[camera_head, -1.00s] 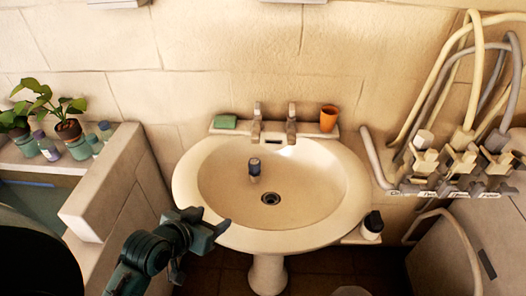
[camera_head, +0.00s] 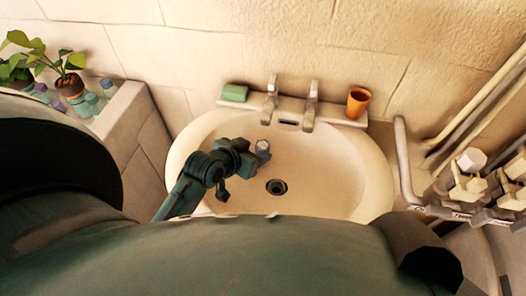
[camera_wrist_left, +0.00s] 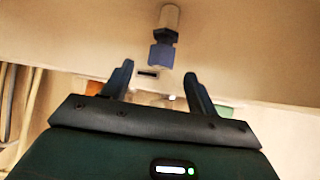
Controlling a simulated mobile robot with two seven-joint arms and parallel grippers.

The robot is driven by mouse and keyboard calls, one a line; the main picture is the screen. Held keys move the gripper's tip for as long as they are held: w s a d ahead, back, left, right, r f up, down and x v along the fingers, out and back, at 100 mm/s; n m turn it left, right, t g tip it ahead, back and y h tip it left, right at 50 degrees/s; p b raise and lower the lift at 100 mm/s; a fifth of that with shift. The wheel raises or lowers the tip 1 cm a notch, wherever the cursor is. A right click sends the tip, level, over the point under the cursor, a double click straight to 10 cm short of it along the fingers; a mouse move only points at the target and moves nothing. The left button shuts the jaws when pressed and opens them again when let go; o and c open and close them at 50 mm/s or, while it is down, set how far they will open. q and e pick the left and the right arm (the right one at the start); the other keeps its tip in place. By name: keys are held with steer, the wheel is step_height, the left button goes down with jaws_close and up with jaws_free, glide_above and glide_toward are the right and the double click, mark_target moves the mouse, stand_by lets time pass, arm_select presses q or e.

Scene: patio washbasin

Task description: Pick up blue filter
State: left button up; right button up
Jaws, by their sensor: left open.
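Part of the filter is hidden by the gripper in the head view. My right gripper is not in view.
The white washbasin (camera_head: 376,180) has a dark drain (camera_head: 276,187). Two taps (camera_head: 311,105), a green soap (camera_head: 235,93) and an orange cup (camera_head: 359,101) line its back ledge. Pipes and valves (camera_head: 470,182) stand at the right. Potted plants (camera_head: 73,83) and bottles are at the left.

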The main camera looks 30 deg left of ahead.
mark_target(262, 145)
arm_select(q)
steer(key=shift+x, duration=3.15)
steer(key=shift+a, duration=0.15)
steer(key=c, duration=1.1)
steer(key=shift+c, duration=0.2)
steer(key=shift+r, duration=0.15)
steer(key=shift+s+r, duration=0.15)
steer(key=shift+r, duration=0.3)
steer(key=s, duration=0.4)
steer(key=shift+a+r, duration=0.3)
steer(key=shift+r, duration=0.1)
steer(key=s+d+r, duration=0.2)
steer(key=r, duration=0.7)
steer(key=s+d+r+n+y, duration=0.1)
steer(key=s+d+r, duration=0.1)
steer(key=r, duration=0.7)
steer(key=shift+n, duration=0.3)
